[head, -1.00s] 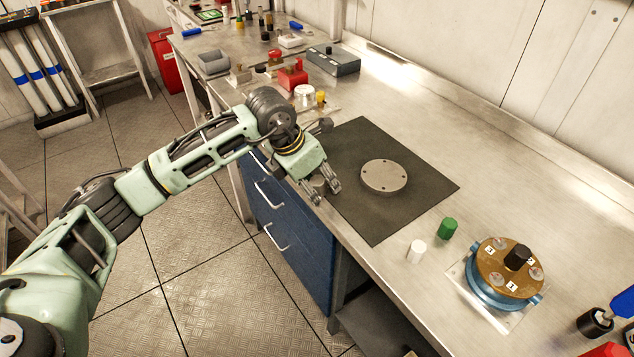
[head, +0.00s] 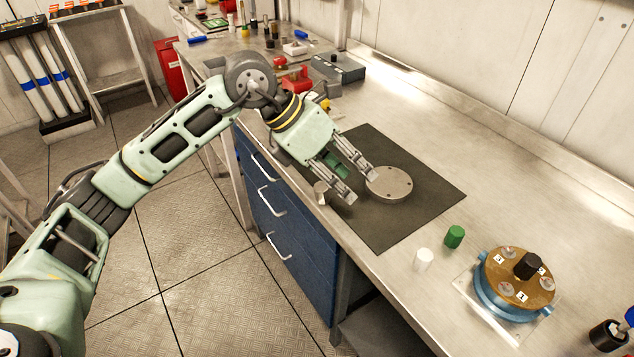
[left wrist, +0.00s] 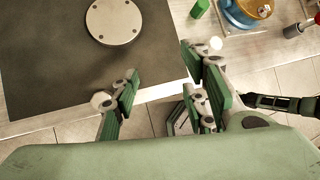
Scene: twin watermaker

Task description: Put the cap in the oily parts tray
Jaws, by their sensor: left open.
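A round grey metal disc with bolt holes (head: 389,184) lies flat on the dark mat (head: 385,230); it also shows in the left wrist view (left wrist: 114,21). I cannot tell which of these is the cap. I cannot clearly make out the oily parts tray; my arm hides part of the back-left bench.
A white cylinder (head: 423,259) and a green one (head: 454,237) stand right of the mat. Beyond them is a blue housing with a brass top (head: 515,280). A dark grey box (head: 338,68) and red parts (head: 292,78) are at the back.

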